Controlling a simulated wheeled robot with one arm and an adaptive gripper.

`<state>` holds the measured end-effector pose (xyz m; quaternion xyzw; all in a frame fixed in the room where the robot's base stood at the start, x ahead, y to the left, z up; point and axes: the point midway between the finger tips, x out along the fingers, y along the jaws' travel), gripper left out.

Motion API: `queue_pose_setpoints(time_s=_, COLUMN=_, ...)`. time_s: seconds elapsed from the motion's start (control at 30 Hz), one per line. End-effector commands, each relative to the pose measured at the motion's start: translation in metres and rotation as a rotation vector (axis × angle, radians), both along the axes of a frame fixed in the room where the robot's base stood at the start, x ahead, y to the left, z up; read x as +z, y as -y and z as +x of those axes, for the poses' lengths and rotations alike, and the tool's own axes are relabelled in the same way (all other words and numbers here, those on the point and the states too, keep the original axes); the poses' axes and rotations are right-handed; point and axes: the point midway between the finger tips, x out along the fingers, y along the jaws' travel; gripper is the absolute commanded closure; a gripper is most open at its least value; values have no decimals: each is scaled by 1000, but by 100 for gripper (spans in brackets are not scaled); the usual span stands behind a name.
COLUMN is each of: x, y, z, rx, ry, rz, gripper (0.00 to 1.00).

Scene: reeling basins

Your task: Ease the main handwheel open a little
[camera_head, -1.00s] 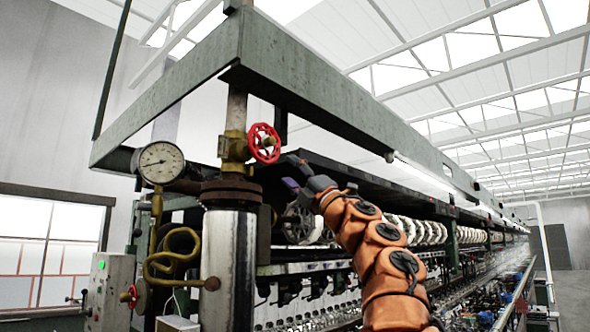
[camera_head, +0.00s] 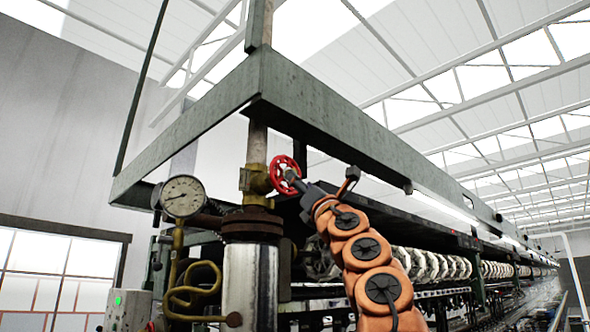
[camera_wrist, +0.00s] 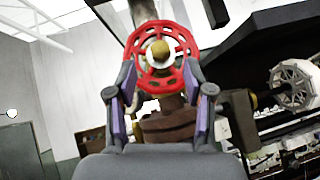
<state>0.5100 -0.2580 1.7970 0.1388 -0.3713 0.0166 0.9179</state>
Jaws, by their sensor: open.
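The main handwheel is a red spoked wheel (camera_head: 284,175) on a brass valve (camera_head: 254,181) at the top of the vertical pipe. In the wrist view the red handwheel (camera_wrist: 182,47) faces me, with a brass hub at its middle. My gripper (camera_wrist: 160,88) is open, its two dark fingers with purple inner pads on either side of the wheel's lower part. I cannot tell whether a finger touches the rim. In the head view my gripper (camera_head: 296,183) is at the wheel's right side, partly overlapping it.
A round pressure gauge (camera_head: 182,196) is left of the valve, above a curled brass pipe (camera_head: 195,287). A green steel beam (camera_head: 340,134) runs above my arm. A long reeling machine with white reels (camera_head: 430,265) stretches away at right.

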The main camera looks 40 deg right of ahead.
Motion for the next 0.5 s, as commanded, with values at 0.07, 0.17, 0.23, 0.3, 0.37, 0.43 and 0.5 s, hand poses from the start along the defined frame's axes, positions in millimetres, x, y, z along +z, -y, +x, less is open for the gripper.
queue_pose_setpoints(time_s=0.07, x=10, y=2, z=7, rx=1, ry=-2, rz=2, gripper=48)
queue_pose_setpoints(time_s=0.17, x=16, y=3, z=14, rx=3, ry=-3, rz=3, gripper=48)
queue_pose_setpoints(time_s=0.23, x=20, y=3, z=19, rx=3, ry=-3, rz=3, gripper=48)
queue_pose_setpoints(time_s=0.3, x=25, y=4, z=23, rx=2, ry=-3, rz=2, gripper=48)
queue_pose_setpoints(time_s=0.37, x=28, y=3, z=27, rx=2, ry=-2, rz=3, gripper=48)
queue_pose_setpoints(time_s=0.43, x=31, y=3, z=30, rx=2, ry=-1, rz=2, gripper=48)
queue_pose_setpoints(time_s=0.5, x=33, y=3, z=32, rx=3, ry=0, rz=1, gripper=48)
